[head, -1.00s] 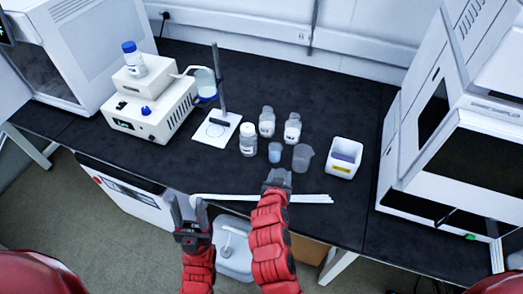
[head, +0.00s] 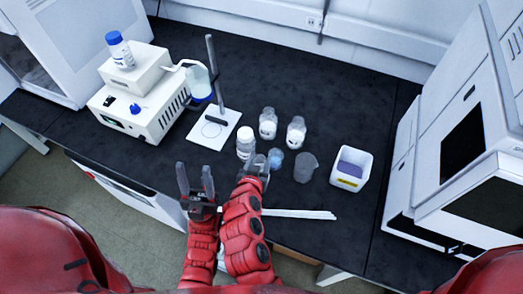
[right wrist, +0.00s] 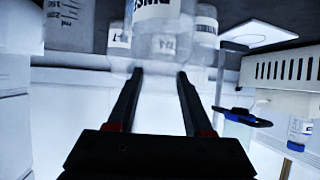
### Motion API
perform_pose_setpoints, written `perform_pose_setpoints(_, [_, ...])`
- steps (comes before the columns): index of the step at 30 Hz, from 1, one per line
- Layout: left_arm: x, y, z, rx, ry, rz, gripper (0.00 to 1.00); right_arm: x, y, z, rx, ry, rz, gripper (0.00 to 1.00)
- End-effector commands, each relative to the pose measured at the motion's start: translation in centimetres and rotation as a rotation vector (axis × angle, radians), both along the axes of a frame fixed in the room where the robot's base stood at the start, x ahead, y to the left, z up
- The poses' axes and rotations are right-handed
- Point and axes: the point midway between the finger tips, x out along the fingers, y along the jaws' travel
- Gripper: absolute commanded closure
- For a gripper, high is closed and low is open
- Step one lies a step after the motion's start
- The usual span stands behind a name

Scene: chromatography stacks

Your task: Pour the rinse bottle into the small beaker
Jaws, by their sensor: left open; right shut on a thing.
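The rinse bottle (head: 246,138), clear with a white cap, is upright at the front left of the bottle group in the head view. My right gripper (head: 256,166) is shut on it and hides its lower part. In the right wrist view the bottle (right wrist: 158,45) is between the fingers (right wrist: 157,88), with partly legible label lettering. I cannot tell whether it still touches the bench. The small beaker (head: 275,159), bluish inside, is just right of my right gripper. My left gripper (head: 196,187) is open and empty, left of the right one, near the bench's front edge.
Two labelled bottles (head: 268,123) (head: 296,132) stand behind the small beaker. A larger grey beaker (head: 305,168) and a white bin (head: 350,168) are to the right. A stirrer-like stand (head: 214,128) is at left. White rods (head: 300,214) lie along the front edge.

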Motion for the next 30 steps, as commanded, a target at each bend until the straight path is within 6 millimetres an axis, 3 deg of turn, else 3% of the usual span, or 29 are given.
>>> perform_pose_setpoints(30, [0.0, 0.0, 5.8, 0.0, 0.0, 0.0, 0.5, 1.4, -1.0, 0.8, 0.094, 0.141, -0.003, 1.0])
